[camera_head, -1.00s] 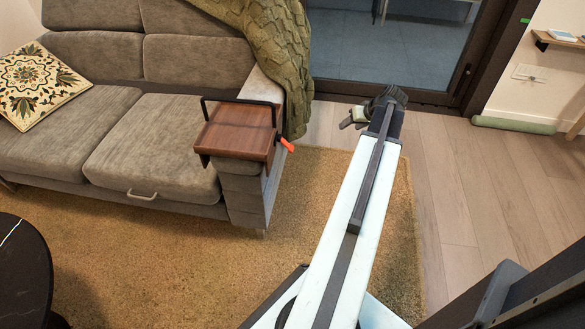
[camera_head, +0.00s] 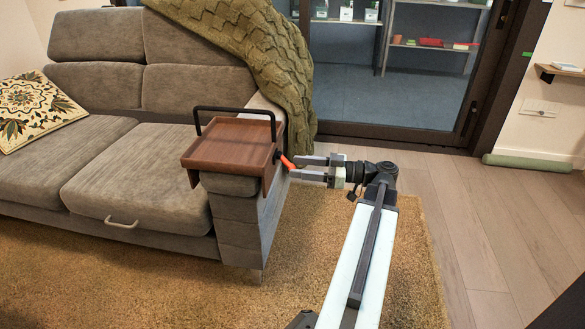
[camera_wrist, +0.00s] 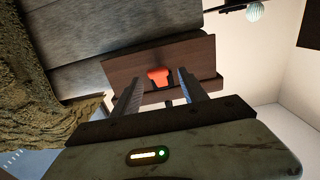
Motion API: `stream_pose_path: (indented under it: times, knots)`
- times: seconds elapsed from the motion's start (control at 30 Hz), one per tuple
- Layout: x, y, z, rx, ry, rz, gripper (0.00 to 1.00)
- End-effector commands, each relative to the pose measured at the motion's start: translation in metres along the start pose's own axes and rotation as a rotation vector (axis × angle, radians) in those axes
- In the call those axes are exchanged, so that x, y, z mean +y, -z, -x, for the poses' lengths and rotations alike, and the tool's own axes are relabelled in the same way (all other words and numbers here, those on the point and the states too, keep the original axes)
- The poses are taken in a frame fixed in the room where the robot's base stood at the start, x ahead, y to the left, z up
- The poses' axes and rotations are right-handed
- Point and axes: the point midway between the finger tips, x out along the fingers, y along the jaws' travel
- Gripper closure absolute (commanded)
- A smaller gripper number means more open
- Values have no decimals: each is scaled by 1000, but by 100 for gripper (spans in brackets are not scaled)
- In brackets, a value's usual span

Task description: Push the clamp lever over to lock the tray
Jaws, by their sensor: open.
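The wooden tray (camera_head: 231,145) with a black handle rail sits over the sofa's armrest. The orange-red clamp lever (camera_head: 287,161) sticks out from the tray's right side and angles down to the right. My gripper (camera_head: 292,167) is open, with its two fingers pointing left at the lever. In the head view the fingertips are close to the lever's tip; contact cannot be told. In the wrist view the lever (camera_wrist: 158,76) shows between the two fingers, in front of the tray's wooden side (camera_wrist: 125,68).
The grey sofa (camera_head: 130,180) carries a patterned cushion (camera_head: 40,108). A green knitted throw (camera_head: 262,50) hangs over its back and side, close behind the tray. The shag rug (camera_head: 190,275) lies below.

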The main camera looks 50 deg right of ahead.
Motion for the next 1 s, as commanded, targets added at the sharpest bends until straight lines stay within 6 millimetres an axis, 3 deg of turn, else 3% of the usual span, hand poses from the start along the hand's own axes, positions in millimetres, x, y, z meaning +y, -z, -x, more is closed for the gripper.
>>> stream_pose_path:
  times: [0.2,0.47,0.67,1.0]
  knots:
    - [0,0,-25,-1,-1,-1,49]
    - [1,0,-26,-1,-3,-1,49]
    - [1,0,-26,-1,-3,-1,100]
    - [1,-12,-30,100,-4,0,100]
